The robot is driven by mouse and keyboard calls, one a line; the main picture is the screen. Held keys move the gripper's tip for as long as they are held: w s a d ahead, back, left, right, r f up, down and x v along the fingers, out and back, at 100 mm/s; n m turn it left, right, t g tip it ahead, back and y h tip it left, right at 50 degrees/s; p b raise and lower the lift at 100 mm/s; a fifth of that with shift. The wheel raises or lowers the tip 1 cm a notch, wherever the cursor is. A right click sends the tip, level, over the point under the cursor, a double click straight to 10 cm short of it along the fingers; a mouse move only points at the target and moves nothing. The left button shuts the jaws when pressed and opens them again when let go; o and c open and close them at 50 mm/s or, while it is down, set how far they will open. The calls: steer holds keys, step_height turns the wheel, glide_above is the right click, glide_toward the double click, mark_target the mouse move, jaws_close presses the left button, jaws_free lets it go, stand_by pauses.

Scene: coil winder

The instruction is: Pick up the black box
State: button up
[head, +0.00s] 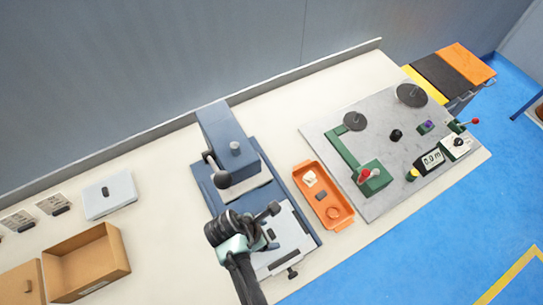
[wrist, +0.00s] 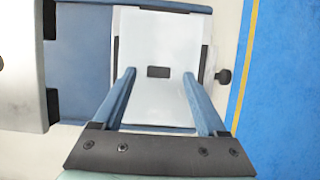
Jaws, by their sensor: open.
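A small black box (wrist: 158,72) lies flat on a white plate (wrist: 160,103) in the wrist view. It also shows as a dark patch on the plate in the head view (head: 271,235), close to my arm's end. My gripper (wrist: 158,76) is open and empty. Its two blue fingers stand apart, one on each side of the box in the picture, with clear space between each finger and the box. How high the fingertips are above the plate I cannot tell.
The plate sits on a blue machine base (head: 312,226) with a side knob (head: 292,273). An orange tray (head: 344,222) with small parts stands to the right, beside a grey panel (head: 375,208). A white box (head: 109,199) and an open carton (head: 88,284) are left.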

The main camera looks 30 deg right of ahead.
steer(key=shift+x, duration=0.85)
jaws_close()
